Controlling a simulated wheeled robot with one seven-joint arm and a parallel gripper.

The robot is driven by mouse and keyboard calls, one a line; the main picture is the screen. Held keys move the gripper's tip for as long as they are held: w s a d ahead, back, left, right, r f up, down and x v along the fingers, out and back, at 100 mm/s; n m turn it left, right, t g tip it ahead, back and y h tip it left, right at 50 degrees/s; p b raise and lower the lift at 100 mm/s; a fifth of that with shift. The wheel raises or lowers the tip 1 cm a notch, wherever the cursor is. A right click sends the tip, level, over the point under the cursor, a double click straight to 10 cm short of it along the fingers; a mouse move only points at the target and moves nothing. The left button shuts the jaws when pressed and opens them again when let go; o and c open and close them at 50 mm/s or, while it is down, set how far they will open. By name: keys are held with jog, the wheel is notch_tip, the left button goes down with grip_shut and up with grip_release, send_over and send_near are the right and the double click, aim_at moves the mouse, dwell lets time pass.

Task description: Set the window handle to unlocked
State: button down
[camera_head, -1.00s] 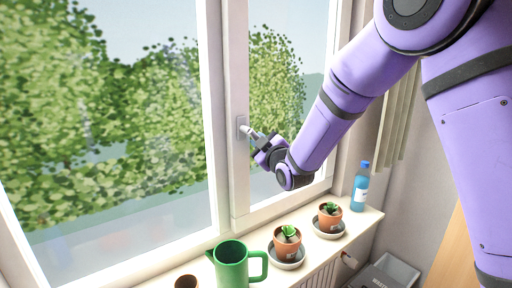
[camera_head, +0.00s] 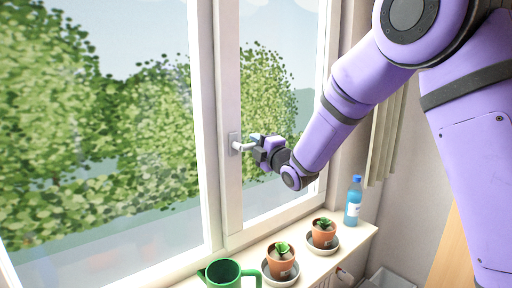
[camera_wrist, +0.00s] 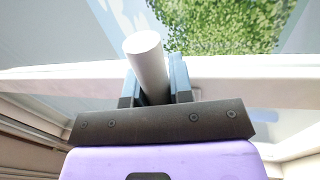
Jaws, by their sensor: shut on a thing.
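The window handle (camera_head: 240,147) is a white bar on a grey plate on the upright white window frame. It points right from the plate, close to horizontal in the head view. My gripper (camera_head: 257,150) is shut on its free end, at the right of the plate. In the wrist view the handle (camera_wrist: 148,56) is a pale cylinder between the two fingers of my gripper (camera_wrist: 156,86), its round end towards the camera. The handle's pivot is hidden there.
Below, the sill (camera_head: 247,249) holds a green mug (camera_head: 222,274), two potted plants (camera_head: 281,262) (camera_head: 322,234) and a blue bottle (camera_head: 353,203). A curtain (camera_head: 385,140) hangs at the right. Room above the sill, below my gripper, is free.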

jog(key=shift+r+n, duration=0.15)
jog(key=shift+n, duration=0.25)
jog(key=c, duration=1)
grip_release()
jog(key=v, duration=1)
jog(key=shift+s+d, duration=0.25)
jog(key=shift+s, duration=0.05)
